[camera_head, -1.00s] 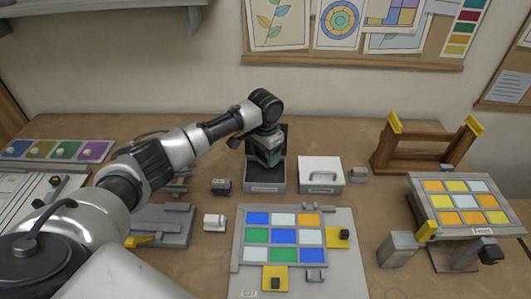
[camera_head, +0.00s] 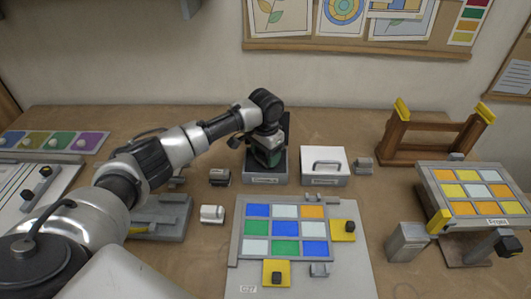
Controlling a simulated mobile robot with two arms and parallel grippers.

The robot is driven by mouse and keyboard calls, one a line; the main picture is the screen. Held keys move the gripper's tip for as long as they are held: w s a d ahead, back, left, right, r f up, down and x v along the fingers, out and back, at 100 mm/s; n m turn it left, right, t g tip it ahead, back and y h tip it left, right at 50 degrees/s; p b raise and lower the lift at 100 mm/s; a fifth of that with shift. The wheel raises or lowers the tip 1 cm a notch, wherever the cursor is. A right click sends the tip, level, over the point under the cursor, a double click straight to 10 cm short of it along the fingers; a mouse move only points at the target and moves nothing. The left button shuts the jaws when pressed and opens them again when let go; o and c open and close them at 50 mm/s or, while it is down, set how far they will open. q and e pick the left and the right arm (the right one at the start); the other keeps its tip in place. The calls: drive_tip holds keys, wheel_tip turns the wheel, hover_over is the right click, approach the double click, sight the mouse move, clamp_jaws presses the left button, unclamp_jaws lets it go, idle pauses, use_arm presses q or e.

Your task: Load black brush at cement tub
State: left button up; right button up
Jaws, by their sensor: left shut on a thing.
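The cement tub (camera_head: 266,180) is a grey box with a small front label, standing at the middle back of the table. A dark panel stands up behind it. My left gripper (camera_head: 266,158) points down into the tub's opening and is shut on the black brush. The brush is mostly hidden by the gripper and tub, so I cannot tell whether its tip touches the cement. My right gripper is not in view.
A white lidded box (camera_head: 324,168) stands just right of the tub. A coloured glass panel (camera_head: 286,235) lies in front, with yellow clamps. A tilted coloured panel (camera_head: 475,190) and a wooden rack (camera_head: 435,140) are at right. Small blocks sit left of the tub.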

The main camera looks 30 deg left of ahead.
use_arm(q)
drive_tip(key=shift+f, duration=0.2)
idle(0.4)
drive_tip(key=shift+f, duration=0.3)
idle(1.2)
drive_tip(key=shift+s+f+p, duration=0.1)
drive_tip(key=shift+p, duration=0.3)
idle(1.1)
wheel_tip(320, 180, up, 7)
drive_tip(key=p, duration=0.8)
idle(0.4)
idle(0.4)
